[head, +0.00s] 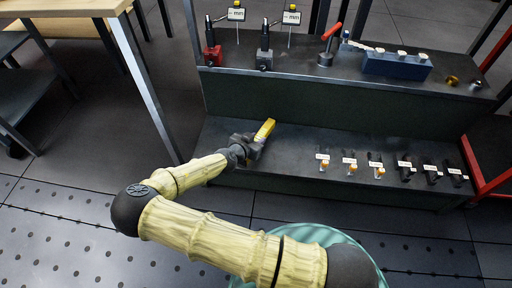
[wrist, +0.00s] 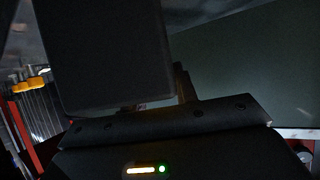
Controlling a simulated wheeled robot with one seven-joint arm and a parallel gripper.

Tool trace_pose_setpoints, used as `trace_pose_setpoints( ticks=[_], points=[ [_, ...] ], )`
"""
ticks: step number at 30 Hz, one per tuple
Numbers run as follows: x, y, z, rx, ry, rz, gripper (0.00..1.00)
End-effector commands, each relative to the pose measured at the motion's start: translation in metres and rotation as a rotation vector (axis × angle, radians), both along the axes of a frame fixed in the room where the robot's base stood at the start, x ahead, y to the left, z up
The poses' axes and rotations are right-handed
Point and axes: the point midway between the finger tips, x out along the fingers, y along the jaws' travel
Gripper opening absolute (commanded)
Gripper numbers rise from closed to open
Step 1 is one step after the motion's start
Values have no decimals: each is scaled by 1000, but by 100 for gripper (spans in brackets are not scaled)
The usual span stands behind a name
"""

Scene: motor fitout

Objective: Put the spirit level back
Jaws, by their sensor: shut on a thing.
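The spirit level (head: 265,130) is a short yellow bar in the head view. It sticks out of my gripper (head: 252,146) at a tilt, pointing up and to the right. My gripper is shut on it, over the left part of the lower shelf (head: 295,138). Whether the level touches the shelf, I cannot tell. My gripper hides its lower end.
Labelled tools with orange or black handles (head: 352,167) line the lower shelf's right part. The upper shelf holds stands (head: 264,55), a red-handled tool (head: 328,45) and a blue block (head: 396,66). A table leg (head: 145,90) stands at left. The shelf between gripper and tools is clear.

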Motion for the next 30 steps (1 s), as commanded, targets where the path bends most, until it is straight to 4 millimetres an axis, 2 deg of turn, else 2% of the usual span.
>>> trace_pose_setpoints(
  ticks=[3, 7, 20, 21, 24, 30],
  points=[
    [0, 0, -24, -3, 1, 2, 0],
    [0, 0, -43, -2, 0, 1, 0],
    [0, 0, -49, -1, 0, 0, 0],
    [0, 0, -49, 0, 1, 0, 31],
    [0, 0, -49, 0, 1, 0, 50],
    [0, 0, -48, 0, 1, 0, 51]
  ],
)
